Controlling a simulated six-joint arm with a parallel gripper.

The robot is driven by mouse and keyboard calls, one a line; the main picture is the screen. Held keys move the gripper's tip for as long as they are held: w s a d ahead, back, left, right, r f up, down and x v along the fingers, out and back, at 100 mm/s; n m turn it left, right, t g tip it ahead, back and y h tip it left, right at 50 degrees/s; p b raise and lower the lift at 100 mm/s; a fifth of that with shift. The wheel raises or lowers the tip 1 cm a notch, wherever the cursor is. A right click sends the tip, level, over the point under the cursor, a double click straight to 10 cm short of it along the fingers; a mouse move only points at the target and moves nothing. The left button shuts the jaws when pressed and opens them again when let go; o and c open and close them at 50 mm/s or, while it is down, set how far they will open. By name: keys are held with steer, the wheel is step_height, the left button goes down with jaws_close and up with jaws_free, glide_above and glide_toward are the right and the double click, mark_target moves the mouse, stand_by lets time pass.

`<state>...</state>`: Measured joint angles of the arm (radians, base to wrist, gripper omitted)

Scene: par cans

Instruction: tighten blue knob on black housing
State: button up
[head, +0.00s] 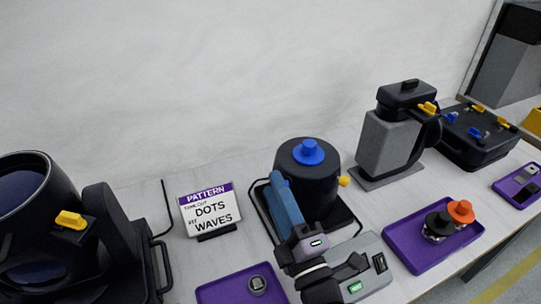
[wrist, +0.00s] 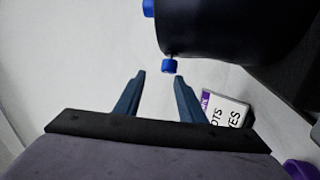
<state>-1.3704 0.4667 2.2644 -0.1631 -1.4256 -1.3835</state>
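The black housing (head: 322,188) is a dark cylinder standing mid-bench. A blue knob (head: 308,152) sits on its top and a yellow knob (head: 343,181) on its right side. In the wrist view the housing (wrist: 230,28) fills the top, with a small blue knob (wrist: 169,66) sticking out from it and another blue part (wrist: 148,8) at its left edge. My gripper (wrist: 158,76) is open and empty. Its two blue fingers point at the small knob, which appears between and just beyond the tips. In the head view my gripper (head: 277,177) is at the housing's left side, hiding part of it.
A pattern sign (head: 210,210) stands left of the housing. A large black lamp (head: 25,220) with a yellow knob is far left. Purple trays (head: 215,291) lie in front; the right one (head: 400,235) holds orange and black knobs. A grey-black unit (head: 390,145) stands right.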

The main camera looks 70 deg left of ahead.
steer(key=w+n+g+h+p, duration=0.1)
steer(key=n+g+p, duration=0.1)
steer(key=p, duration=0.2)
steer(key=w+n+g+h+p, duration=0.1)
steer(key=g+p, duration=0.1)
steer(key=p, duration=0.3)
steer(key=w+d+n+g+h+p, duration=0.1)
steer(key=n+g+h+p, duration=0.1)
steer(key=p, duration=0.3)
steer(key=shift+w+f+n+g, duration=0.15)
steer(key=shift+w+n+g, duration=0.15)
steer(key=shift+d+f+p, duration=0.2)
steer(key=shift+f+p, duration=0.05)
steer(key=shift+p, duration=0.1)
steer(key=p+x, duration=0.2)
steer(key=x, duration=0.5)
steer(key=shift+p, duration=0.3)
steer(key=shift+a, duration=0.15)
steer(key=shift+f, duration=0.1)
jaws_close()
